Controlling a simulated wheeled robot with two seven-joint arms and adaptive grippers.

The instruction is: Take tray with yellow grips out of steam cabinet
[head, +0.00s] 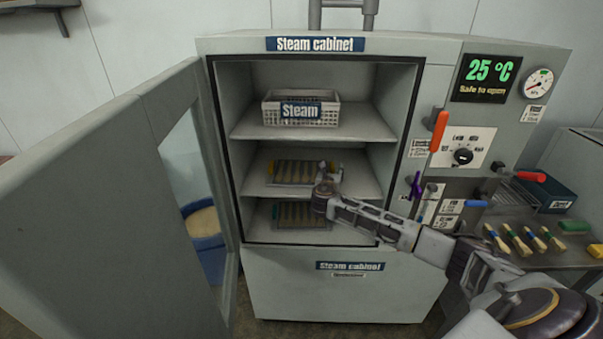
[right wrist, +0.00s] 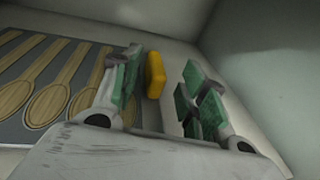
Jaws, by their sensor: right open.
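The steam cabinet (head: 430,290) stands with its door (head: 110,170) swung open to the left. The tray with yellow grips (head: 290,183) lies on the middle shelf and holds several wooden spoons. It also shows at the left of the right wrist view (right wrist: 15,128). My right gripper (head: 325,178) reaches into the cabinet at the tray's right end. In the right wrist view my right gripper (right wrist: 161,80) is open, with the yellow grip (right wrist: 155,75) seen between its fingers. I cannot tell whether a finger touches it. My left gripper is not in view.
A second spoon tray (head: 302,224) is on the lowest shelf. A white basket (head: 300,108) marked Steam is on the top shelf. Control levers, such as the orange one (head: 439,131), line the right panel. A blue bucket (head: 206,246) stands behind the door.

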